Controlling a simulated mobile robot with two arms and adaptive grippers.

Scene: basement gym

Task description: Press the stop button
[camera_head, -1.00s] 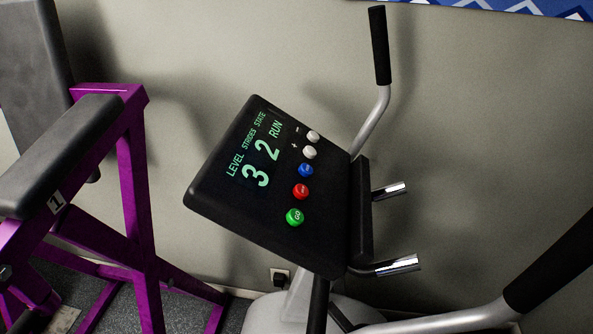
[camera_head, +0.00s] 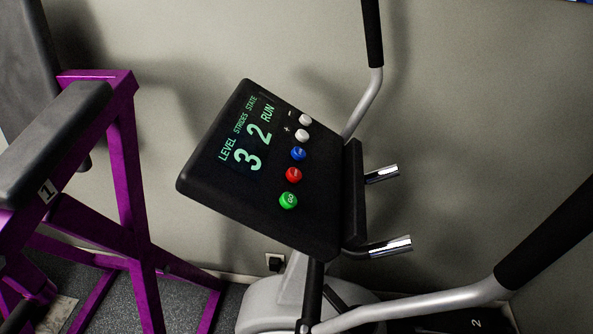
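The exercise machine's black console (camera_head: 215,191) is tilted in the middle of the head view. Its screen (camera_head: 247,137) reads level 3, strides 2, state RUN. A row of buttons runs along its right side: a green GO button (camera_head: 288,201), a red button (camera_head: 293,175), a blue button (camera_head: 298,154) and two white buttons (camera_head: 302,135) beside the minus and plus marks. The labels on the red and blue buttons are too small to read. Neither of my grippers is in view, and nothing covers the buttons.
A long handlebar with a black grip (camera_head: 545,238) crosses the lower right. Another handlebar (camera_head: 372,35) rises behind the console. Two short chrome-ended handles (camera_head: 390,247) stick out right of the console. A purple bench frame (camera_head: 128,165) with black pads stands at left, near the wall.

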